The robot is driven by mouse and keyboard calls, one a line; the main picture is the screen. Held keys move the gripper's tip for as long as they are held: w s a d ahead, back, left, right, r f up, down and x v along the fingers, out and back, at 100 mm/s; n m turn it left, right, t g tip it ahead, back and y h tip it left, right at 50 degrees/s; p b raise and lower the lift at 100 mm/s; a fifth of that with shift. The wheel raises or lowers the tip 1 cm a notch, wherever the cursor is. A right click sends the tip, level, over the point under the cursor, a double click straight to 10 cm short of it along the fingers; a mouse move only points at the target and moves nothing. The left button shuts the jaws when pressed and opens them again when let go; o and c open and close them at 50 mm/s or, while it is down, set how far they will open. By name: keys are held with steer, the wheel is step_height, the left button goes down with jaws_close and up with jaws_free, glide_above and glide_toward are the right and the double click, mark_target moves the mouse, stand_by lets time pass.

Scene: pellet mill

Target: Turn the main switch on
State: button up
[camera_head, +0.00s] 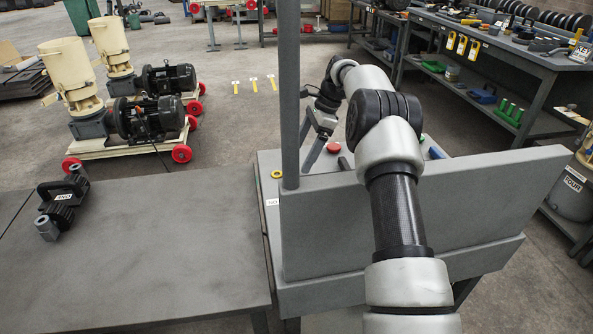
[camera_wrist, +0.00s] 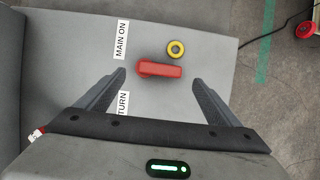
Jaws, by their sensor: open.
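The main switch is a red bar handle (camera_wrist: 159,69) on a grey panel, beside a "MAIN ON" label (camera_wrist: 121,40) in the wrist view. The handle lies crosswise in that picture. A yellow ring (camera_wrist: 176,48) sits just beyond it. My gripper (camera_wrist: 158,77) is open and empty, with one fingertip on each side of the handle's ends. I see no clear contact, and the height gap is hard to judge.
A grey post (camera_head: 289,90) and upright panel (camera_head: 400,215) stand on the console's near side. A second label, "TURN" (camera_wrist: 124,103), is partly covered.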

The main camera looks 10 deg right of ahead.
steer(key=x, duration=0.6)
